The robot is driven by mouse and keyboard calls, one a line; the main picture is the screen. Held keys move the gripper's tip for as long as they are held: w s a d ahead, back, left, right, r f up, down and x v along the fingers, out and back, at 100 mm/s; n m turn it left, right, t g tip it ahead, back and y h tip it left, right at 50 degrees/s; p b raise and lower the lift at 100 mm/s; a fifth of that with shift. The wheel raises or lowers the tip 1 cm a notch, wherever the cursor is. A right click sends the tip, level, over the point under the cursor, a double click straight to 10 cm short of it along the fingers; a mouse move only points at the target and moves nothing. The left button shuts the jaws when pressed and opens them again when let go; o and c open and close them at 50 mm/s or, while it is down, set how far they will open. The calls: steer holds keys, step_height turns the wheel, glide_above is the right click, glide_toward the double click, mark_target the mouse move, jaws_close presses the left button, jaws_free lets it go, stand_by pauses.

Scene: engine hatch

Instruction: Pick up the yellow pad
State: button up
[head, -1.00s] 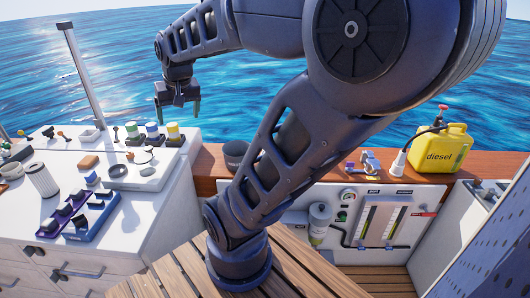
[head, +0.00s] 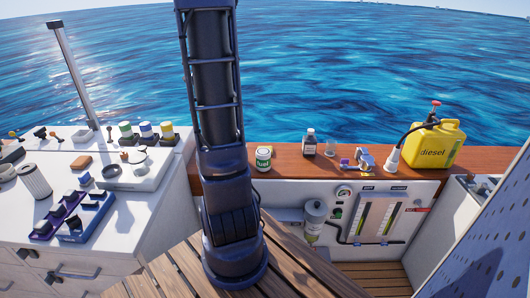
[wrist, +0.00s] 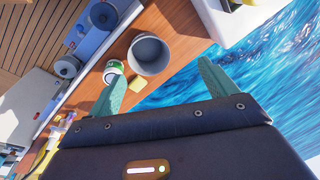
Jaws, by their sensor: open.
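The yellow pad (wrist: 137,84) is a small pale-yellow block on the wooden ledge in the wrist view. It lies close beside the grey bucket (wrist: 152,54) and near the green-and-white fuel tin (wrist: 113,68). My gripper (wrist: 161,80) is open, with its teal fingers spread wide and apart from the pad. The pad shows between the fingers, nearer the left one, and nothing is held. In the head view I cannot see the pad, the bucket or the gripper; my arm covers part of the ledge.
The fuel tin (head: 263,158), a dark bottle (head: 310,142), a small purple-and-grey item (head: 364,158) and a yellow diesel can (head: 438,146) stand along the wooden ledge (head: 290,166). The white counter (head: 140,215) at left holds trays and several tins. Water lies beyond the ledge.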

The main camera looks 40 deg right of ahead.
steer(key=s+d+f+m+g, duration=0.1)
steer(key=d+f+m, duration=0.5)
steer(key=d+f, duration=0.8)
steer(key=s+d+f+m+g, duration=0.1)
steer(key=d+f+m, duration=0.5)
steer(key=d+f, duration=0.8)
steer(key=f, duration=0.2)
steer(key=d+f, duration=0.1)
steer(key=f, duration=0.2)
steer(key=d+f, duration=0.1)
steer(key=f, duration=0.2)
steer(key=shift+f, duration=0.1)
steer(key=c, duration=1.1)
